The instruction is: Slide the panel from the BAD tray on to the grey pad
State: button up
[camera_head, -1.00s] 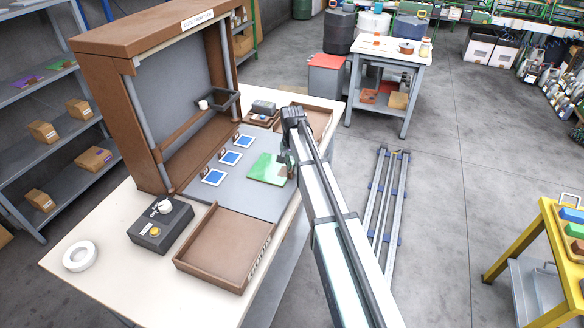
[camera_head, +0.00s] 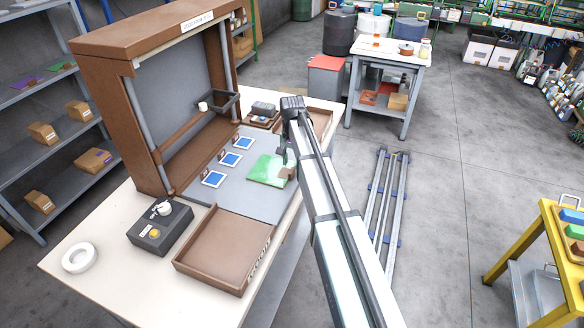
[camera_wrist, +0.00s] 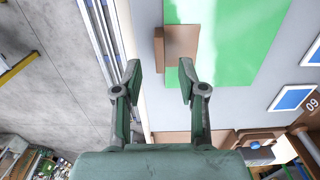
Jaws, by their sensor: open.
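The green panel (camera_head: 266,170) lies flat on the grey pad (camera_head: 235,200), near its right edge. A brown block (camera_head: 287,172) sits at the panel's right edge. In the wrist view the block (camera_wrist: 179,48) overlaps the edge of the green panel (camera_wrist: 238,40). My gripper (camera_head: 284,153) is just above and beside the block. In the wrist view my gripper (camera_wrist: 160,78) is open, with nothing held between its fingers. The tray at the far end (camera_head: 322,120) is partly hidden by my arm, and its lettering cannot be read.
The near brown tray (camera_head: 225,250) reads GOOD and looks empty. Several blue-and-white squares (camera_head: 230,159) lie left of the panel. A tall brown frame (camera_head: 105,110) stands behind the pad. A dark control box (camera_head: 160,228) and a white tape roll (camera_head: 80,257) are at the near left.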

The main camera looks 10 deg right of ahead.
notch_tip(320, 180, up, 8)
dwell(0.5)
jog(key=s+d+f+m+y+b, duration=0.1)
jog(key=s+d+f+m+b, duration=0.25)
jog(key=d+f, duration=0.7)
jog(key=s+a+f+n+g, duration=0.1)
jog(key=s+a+f+n, duration=0.15)
jog(key=s+f, duration=0.6)
jog(key=s+a+f+n+g, duration=0.15)
jog(key=s+a+f, duration=0.35)
jog(key=f, duration=0.7)
jog(key=s+a+f+n+g, duration=0.1)
jog(key=s+f, duration=0.5)
jog(key=s, duration=0.3)
jog(key=s+a+f+n+g, duration=0.1)
jog(key=s+f, duration=0.5)
jog(key=s, duration=0.4)
jog(key=s+f+n+g, duration=0.1)
jog(key=s+f+n, duration=0.1)
jog(key=s, duration=0.9)
jog(key=s+a+f+n+g+h+p, duration=0.1)
jog(key=s+f+n, duration=0.1)
jog(key=s, duration=0.9)
jog(key=shift+s+a+f, duration=0.25)
jog(key=shift+s+f, duration=0.05)
jog(key=shift+f, duration=0.55)
